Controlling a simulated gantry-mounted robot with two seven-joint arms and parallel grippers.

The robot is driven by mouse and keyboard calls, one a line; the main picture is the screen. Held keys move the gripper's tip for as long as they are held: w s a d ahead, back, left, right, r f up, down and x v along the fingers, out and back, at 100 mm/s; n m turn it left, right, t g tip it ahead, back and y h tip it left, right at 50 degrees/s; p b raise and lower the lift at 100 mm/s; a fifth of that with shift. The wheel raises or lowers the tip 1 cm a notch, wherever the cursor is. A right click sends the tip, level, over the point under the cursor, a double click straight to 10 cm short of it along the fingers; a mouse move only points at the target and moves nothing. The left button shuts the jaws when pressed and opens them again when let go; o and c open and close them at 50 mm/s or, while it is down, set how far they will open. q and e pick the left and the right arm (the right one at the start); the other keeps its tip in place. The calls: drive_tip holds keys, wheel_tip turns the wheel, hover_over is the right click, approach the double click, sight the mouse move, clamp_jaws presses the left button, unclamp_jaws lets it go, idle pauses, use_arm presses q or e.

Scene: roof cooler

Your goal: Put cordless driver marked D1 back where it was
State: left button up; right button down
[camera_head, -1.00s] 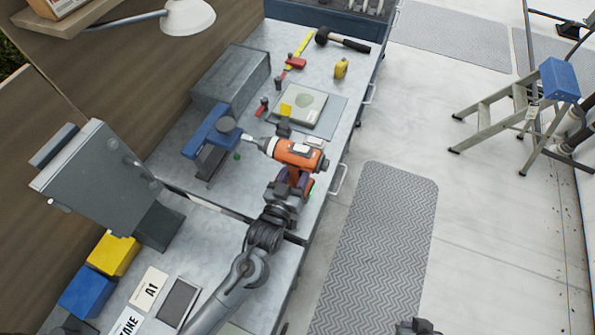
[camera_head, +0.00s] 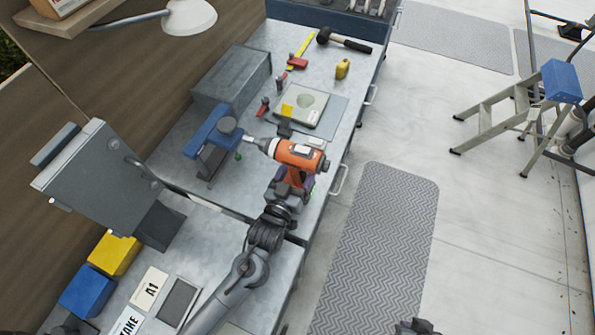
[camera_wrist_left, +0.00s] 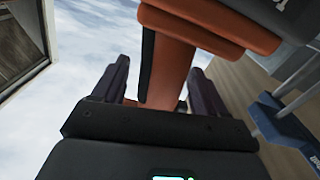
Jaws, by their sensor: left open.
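An orange and black cordless driver (camera_head: 298,154) is upright near the bench's front edge, its nose pointing left toward the blue vise. A white label shows on its top, but I cannot read a D1 mark. My left gripper (camera_head: 290,186) is at its handle, below the body. In the left wrist view the open fingers (camera_wrist_left: 155,85) stand on either side of the orange handle (camera_wrist_left: 168,68), with gaps visible. The driver's lower end is mostly hidden by my gripper. A dark part at the bottom edge of the head view may be my right gripper (camera_head: 415,327); its fingers are not clear.
The blue vise (camera_head: 212,140) stands left of the driver. A grey cabinet (camera_head: 95,180) stands at left.

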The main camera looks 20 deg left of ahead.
use_arm(q)
drive_tip(key=s+f+g, duration=0.1)
drive_tip(key=s+g, duration=0.1)
drive_tip(key=s, duration=0.3)
drive_tip(key=s+a+f+m+g, duration=0.1)
drive_tip(key=s+f+g, duration=0.1)
drive_tip(key=s, duration=0.3)
drive_tip(key=s+a+f+m+g+h, duration=0.1)
drive_tip(key=s+g, duration=0.2)
drive_tip(key=s, duration=0.2)
drive_tip(key=shift+f, duration=0.4)
drive_tip(key=s+a+g, duration=0.1)
drive_tip(key=s+g, duration=0.1)
drive_tip(key=s, duration=0.1)
drive_tip(key=s+a+m+g, duration=0.1)
drive_tip(key=s+a+g, duration=0.1)
drive_tip(key=s+g, duration=0.1)
drive_tip(key=s+a+f+g+y, duration=0.1)
drive_tip(key=s+g, duration=0.1)
drive_tip(key=s, duration=0.2)
drive_tip(key=shift+s+a+m, duration=0.3)
drive_tip(key=shift+m, duration=0.1)
drive_tip(key=shift+p, duration=0.3)
wheel_tip(320, 180, up, 29)
drive_tip(key=p, duration=2.9)
drive_tip(key=shift+r, duration=0.1)
